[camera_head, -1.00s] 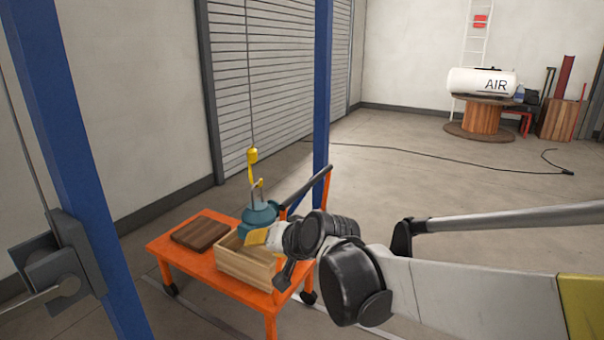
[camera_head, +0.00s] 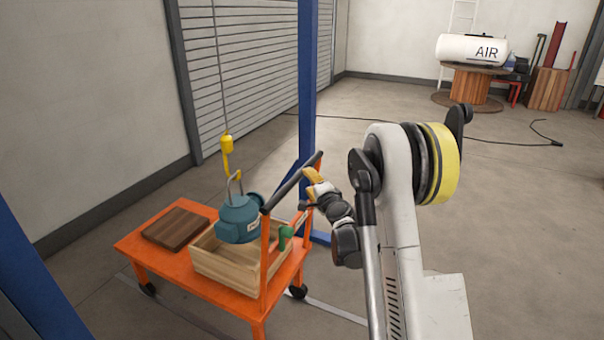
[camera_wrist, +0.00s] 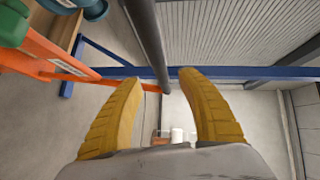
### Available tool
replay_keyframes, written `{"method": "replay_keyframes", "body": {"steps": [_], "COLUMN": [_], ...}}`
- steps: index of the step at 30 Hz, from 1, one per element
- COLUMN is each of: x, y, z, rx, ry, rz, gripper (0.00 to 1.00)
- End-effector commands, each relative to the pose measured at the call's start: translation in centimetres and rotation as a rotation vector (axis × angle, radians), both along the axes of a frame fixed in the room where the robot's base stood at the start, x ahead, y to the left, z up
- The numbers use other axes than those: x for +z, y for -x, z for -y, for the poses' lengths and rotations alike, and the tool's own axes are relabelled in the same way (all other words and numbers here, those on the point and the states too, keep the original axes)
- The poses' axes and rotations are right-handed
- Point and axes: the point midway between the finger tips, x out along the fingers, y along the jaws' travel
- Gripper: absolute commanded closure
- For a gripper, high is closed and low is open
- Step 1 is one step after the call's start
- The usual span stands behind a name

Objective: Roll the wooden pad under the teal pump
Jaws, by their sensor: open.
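The orange cart (camera_head: 130,245) carries the wooden pad (camera_head: 175,229), a flat dark-brown slab, on its left part. The teal pump (camera_head: 238,222) sits at or above the light wooden crate (camera_head: 238,268) on the cart's right part; its underside is hidden. A yellow hoist hook (camera_head: 227,146) is at the pump's lifting eye. My gripper (camera_head: 312,180) is open and empty beside the cart's dark push handle (camera_head: 284,188). In the wrist view the handle (camera_wrist: 148,40) runs between my open fingers (camera_wrist: 160,85); contact cannot be told. Teal pump parts (camera_wrist: 90,8) show at the upper left.
A blue post (camera_head: 308,100) stands just behind the cart handle. A green part (camera_head: 286,237) sits at the crate's right end. A white air tank (camera_head: 472,48) on a wooden spool is at the back. The floor right of the cart is mostly clear.

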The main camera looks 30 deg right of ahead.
Motion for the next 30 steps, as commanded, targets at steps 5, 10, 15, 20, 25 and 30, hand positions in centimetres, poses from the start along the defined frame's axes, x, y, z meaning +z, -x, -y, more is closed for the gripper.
{"method": "replay_keyframes", "body": {"steps": [5, 10, 15, 20, 25, 30], "x": [-0.9, -1.2, -1.2, -1.1, -1.1, -1.1], "y": [-3.7, -6.5, -7.9, -8.1, -8.1, -8.1], "z": [0.4, 0.8, 1.0, 1.0, 1.0, 1.0], "rx": [0.002, 0.002, 0.002, 0.002, 0.002, 0.002], "ry": [0.002, 0.003, 0.002, 0.003, 0.003, 0.003], "rz": [-0.001, -0.002, -0.001, -0.002, -0.002, -0.002], "gripper": [0.54, 0.54, 0.54, 0.54, 0.61, 1.0]}}
